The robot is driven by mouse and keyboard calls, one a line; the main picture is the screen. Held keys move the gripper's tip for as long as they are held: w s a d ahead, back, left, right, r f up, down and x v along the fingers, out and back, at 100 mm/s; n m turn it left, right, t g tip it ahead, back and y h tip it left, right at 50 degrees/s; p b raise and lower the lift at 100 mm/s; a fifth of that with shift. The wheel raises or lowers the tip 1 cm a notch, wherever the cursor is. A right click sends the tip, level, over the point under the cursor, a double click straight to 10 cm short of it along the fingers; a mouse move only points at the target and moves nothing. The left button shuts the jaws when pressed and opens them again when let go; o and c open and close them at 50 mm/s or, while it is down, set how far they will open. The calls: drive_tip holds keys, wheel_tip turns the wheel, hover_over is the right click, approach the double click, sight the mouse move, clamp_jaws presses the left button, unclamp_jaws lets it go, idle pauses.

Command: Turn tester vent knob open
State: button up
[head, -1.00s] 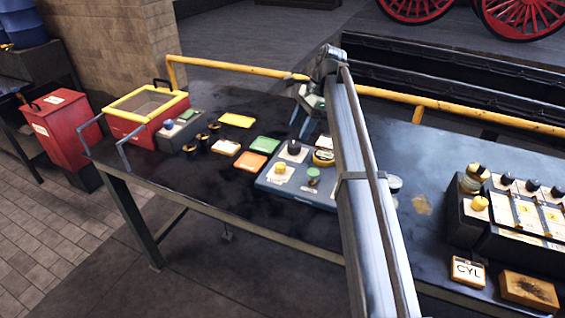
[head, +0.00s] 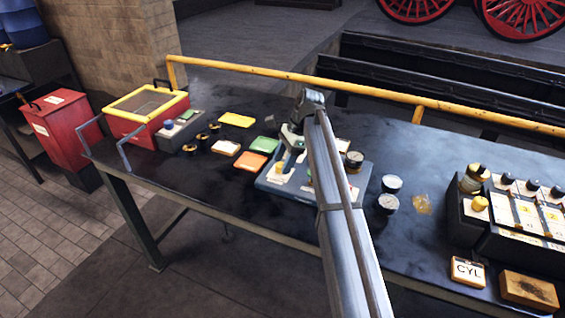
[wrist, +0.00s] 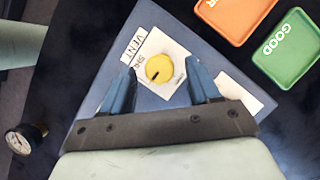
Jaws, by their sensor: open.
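The yellow vent knob (wrist: 159,69) sits on a white plate (wrist: 177,52) beside a VENT label, in the wrist view. A dark mark on the knob points down and slightly left. Small print at the plate's left seems to read SHUT; print at the right is too small to read. The knob is on the blue tester (head: 268,185). My gripper (wrist: 161,88) is open, one blue finger on each side below the knob, with nothing between the tips. In the head view my gripper (head: 284,163) is over the tester's left part and largely hides the knob.
An orange card (wrist: 233,14) and a green GOOD card (wrist: 288,48) lie beside the tester. A loose gauge (head: 388,203) lies to its right. A yellow rail (head: 330,85) runs along the bench's back. The red box (head: 140,115) stands at the left.

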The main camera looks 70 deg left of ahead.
drive_tip(key=shift+s+f, duration=0.25)
drive_tip(key=shift+f, duration=0.2)
drive_tip(key=shift+c, duration=0.2)
drive_tip(key=c, duration=1)
drive_tip(key=n+h, duration=0.1)
drive_tip(key=n, duration=0.1)
drive_tip(key=shift+a+n, duration=0.15)
drive_tip(key=shift+n, duration=0.25)
drive_tip(key=shift+n+t+h, duration=0.4)
drive_tip(key=shift+n+h, duration=0.4)
drive_tip(key=shift+n, duration=1.4)
